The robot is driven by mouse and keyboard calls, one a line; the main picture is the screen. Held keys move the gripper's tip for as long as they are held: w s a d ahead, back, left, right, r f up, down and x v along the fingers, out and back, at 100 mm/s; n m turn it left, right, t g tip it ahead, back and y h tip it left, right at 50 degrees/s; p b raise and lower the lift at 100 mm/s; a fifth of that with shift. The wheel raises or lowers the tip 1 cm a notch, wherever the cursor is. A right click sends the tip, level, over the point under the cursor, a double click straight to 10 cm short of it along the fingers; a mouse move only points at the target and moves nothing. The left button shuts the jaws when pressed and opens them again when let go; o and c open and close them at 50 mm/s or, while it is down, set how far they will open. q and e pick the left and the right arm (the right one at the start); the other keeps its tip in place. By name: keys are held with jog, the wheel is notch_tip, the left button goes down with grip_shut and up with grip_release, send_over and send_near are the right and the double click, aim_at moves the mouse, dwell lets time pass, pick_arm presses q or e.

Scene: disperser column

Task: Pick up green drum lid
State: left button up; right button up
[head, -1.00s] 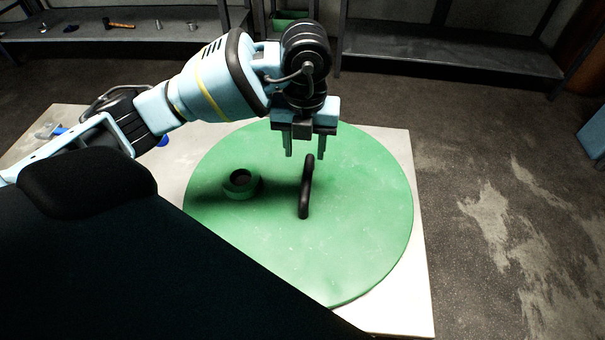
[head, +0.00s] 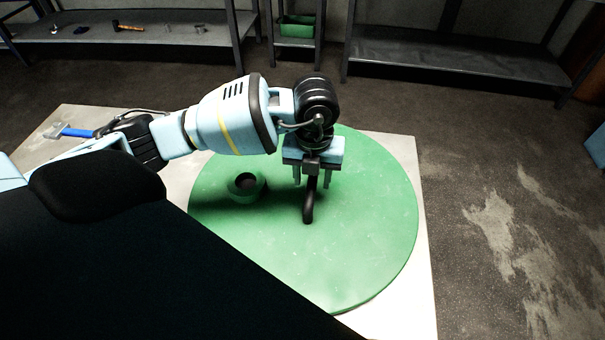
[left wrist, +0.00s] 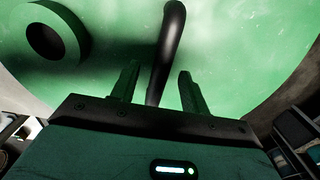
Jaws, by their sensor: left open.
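The green drum lid (head: 365,230) is a large round disc lying flat on a pale board. A black bar handle (head: 309,205) rises from its middle, and a short green collar with a dark hole (head: 246,186) stands left of it. My left gripper (head: 311,184) is open above the handle, pointing down. In the left wrist view the handle (left wrist: 167,50) runs between the two fingers (left wrist: 158,90), with a gap on either side. Part of the handle is hidden behind the gripper in the head view. My right gripper is not in view.
The pale board (head: 425,300) extends past the lid, with a blue-handled tool (head: 77,132) at its left. Grey shelves (head: 450,60) line the back, with a green bin (head: 297,26) between them. Open floor lies to the right.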

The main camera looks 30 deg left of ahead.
pick_arm(q)
jog(key=shift+f, duration=0.2)
dwell(0.7)
grip_shut()
jog(key=shift+w+r, duration=0.1)
dwell(1.2)
